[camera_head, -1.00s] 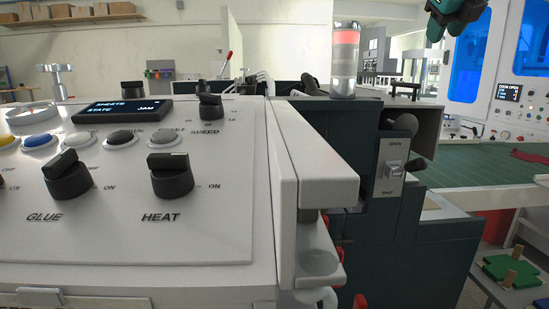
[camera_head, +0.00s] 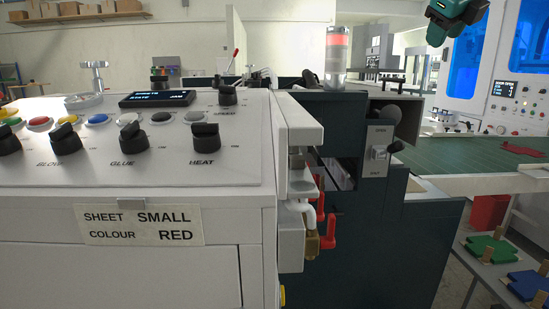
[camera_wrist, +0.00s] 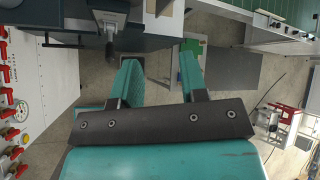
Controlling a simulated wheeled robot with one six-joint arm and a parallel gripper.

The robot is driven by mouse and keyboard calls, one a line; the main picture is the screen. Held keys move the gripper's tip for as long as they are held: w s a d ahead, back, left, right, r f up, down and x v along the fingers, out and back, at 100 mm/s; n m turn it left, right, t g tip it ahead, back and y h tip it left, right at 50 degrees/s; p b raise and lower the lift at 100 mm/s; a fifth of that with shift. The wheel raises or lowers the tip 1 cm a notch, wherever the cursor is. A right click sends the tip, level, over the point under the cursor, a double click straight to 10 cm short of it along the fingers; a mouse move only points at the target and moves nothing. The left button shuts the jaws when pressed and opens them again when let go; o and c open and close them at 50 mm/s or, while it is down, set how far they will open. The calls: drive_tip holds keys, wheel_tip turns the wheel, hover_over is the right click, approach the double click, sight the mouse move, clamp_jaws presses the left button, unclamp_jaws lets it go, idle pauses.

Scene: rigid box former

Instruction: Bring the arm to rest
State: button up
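My gripper (camera_wrist: 160,68) shows in the wrist view as two teal fingers on a dark bar. The fingers stand apart with nothing held between them, and floor and machine parts show well below. In the head view a teal and dark part of my arm (camera_head: 458,18) hangs at the top right edge, high above the green table and touching nothing. The rest of my arm is out of the picture.
A white control panel (camera_head: 130,165) with knobs and buttons fills the left, with a dark machine body (camera_head: 400,235) beside it. A signal tower (camera_head: 336,55) glows red. A green table (camera_head: 460,160) bears a red piece (camera_head: 520,149). Green and blue pieces (camera_head: 492,247) lie lower right.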

drive_tip(key=s+a+f+n+g+y+p, duration=0.1)
drive_tip(key=s+a+f+n+g, duration=0.1)
drive_tip(key=s+a+f+n, duration=0.6)
drive_tip(key=s+a+f+n+g+y, duration=0.1)
drive_tip(key=s+a+f+n+y, duration=0.15)
drive_tip(key=f+n, duration=0.6)
drive_tip(key=s+a+f+n+g+y, duration=0.1)
drive_tip(key=s+a+f+n+g, duration=0.1)
drive_tip(key=s+n, duration=0.5)
drive_tip(key=s+a+f+n+g+y, duration=0.1)
drive_tip(key=s+a+f+n+g, duration=0.1)
drive_tip(key=s+f+n, duration=0.5)
drive_tip(key=s+a+f+n+g+y, duration=0.1)
drive_tip(key=s+a+f+n, duration=0.3)
drive_tip(key=s+n, duration=0.4)
drive_tip(key=s+f+g+p, duration=0.1)
drive_tip(key=s, duration=0.3)
drive_tip(key=shift+a+f, duration=0.2)
drive_tip(key=shift+a, duration=0.1)
